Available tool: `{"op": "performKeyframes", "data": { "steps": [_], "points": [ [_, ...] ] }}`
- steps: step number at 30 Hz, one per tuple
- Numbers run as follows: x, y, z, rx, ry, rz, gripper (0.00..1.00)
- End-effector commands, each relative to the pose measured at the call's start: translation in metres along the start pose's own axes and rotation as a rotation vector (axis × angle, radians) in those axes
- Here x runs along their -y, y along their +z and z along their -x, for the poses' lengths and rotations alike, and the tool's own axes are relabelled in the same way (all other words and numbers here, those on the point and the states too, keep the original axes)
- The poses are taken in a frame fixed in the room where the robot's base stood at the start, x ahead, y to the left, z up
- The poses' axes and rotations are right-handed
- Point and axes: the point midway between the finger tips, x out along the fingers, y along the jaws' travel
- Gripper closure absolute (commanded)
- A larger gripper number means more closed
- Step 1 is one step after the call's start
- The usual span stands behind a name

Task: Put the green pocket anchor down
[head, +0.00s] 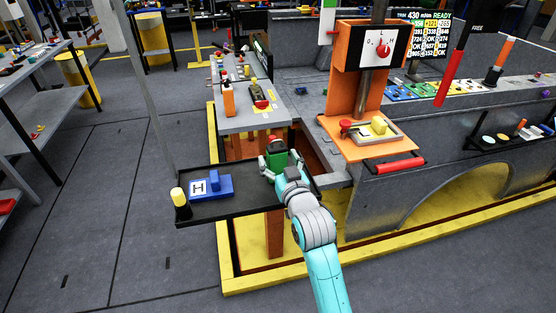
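The green pocket anchor (276,157) is a small dark green block with a red part at its top. It appears upright at the right end of a black tray (245,206). My gripper (278,164) reaches it from the near side, with a finger on each side, and appears shut on it. The gripper hides its lower part, so I cannot tell whether its base touches the tray.
On the tray stand a blue block with a white H plate (198,188) and a black-and-yellow cylinder (181,203). An orange dial stand (365,145) is close on the right. A grey bench (245,122) with several small items lies behind. Bare tray shows in front.

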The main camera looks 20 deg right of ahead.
Motion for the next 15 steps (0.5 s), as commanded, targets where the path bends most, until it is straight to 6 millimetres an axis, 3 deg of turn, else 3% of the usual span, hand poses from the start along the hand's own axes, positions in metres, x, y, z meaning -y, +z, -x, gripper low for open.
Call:
{"op": "performKeyframes", "data": {
  "steps": [8,15],
  "points": [
    [0.000,-0.002,0.002,-0.001,0.000,0.000,0.21],
    [0.000,-0.001,0.036,0.001,0.000,0.000,0.21]
  ]
}}
